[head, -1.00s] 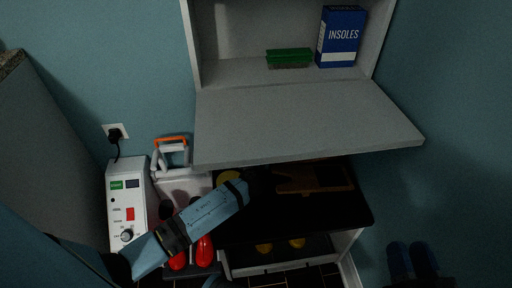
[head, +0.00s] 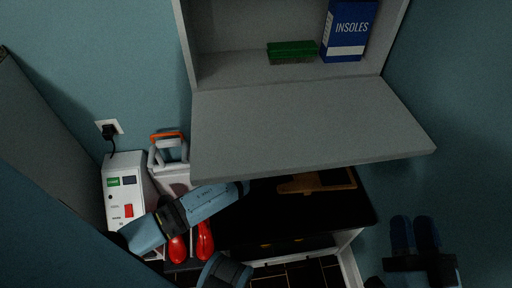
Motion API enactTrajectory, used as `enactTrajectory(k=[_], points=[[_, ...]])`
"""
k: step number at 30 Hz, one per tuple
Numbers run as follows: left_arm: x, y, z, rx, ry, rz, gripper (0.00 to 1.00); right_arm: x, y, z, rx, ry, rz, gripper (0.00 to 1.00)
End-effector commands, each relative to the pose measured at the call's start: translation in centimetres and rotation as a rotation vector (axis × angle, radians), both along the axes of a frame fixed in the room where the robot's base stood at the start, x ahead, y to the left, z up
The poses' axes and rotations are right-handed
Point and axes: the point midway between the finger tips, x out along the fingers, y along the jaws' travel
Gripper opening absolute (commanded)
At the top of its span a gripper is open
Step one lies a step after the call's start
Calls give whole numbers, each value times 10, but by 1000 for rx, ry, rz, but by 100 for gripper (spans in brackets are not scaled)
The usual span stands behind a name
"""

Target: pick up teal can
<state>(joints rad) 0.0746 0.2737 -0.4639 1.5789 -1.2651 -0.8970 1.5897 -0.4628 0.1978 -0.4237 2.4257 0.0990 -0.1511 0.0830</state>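I cannot make out a teal can in the head view. My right gripper (head: 414,222) shows at the lower right as two dark blue fingers side by side above a black body. It is in front of the dark teal wall, right of the bench. Nothing is visibly held in it, and the gap between the fingers is too dark to judge. My light blue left arm reaches in from the left toward the space under the grey flap. Its gripper is not visible there.
The lowered grey flap (head: 305,122) juts out over the black bench (head: 290,218), where a tan frame (head: 318,182) lies. A green brush (head: 292,50) and an insoles box (head: 348,30) stand in the cabinet. A white machine (head: 124,190) and red boots (head: 204,240) are at left.

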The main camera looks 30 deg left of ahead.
Motion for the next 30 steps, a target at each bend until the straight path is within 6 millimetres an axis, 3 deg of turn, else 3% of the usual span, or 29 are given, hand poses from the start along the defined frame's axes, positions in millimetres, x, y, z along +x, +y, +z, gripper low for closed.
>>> enactTrajectory(k=[1, 8, 17, 21, 24, 30], points=[[0, 0, 0, 0, 0, 0, 61, 0, 0, 0, 0, 1, 0, 37], [0, 0, 0, 0, 0, 0, 10, 0, 0, 1, -1, 3, 1, 37], [0, 0, 8, -2, -3, 0, 10, 0, -1, 3, -4, 3, 1, 37], [0, 0, 33, -3, -4, 1, 10, 3, -3, 4, -29, 21, -10, 37], [0, 0, 54, -4, -4, 1, 10, 3, -8, -20, -71, 107, -29, 37], [0, 0, 88, -3, -3, 0, 10, 4, -14, -38, -124, 184, -46, 37]])
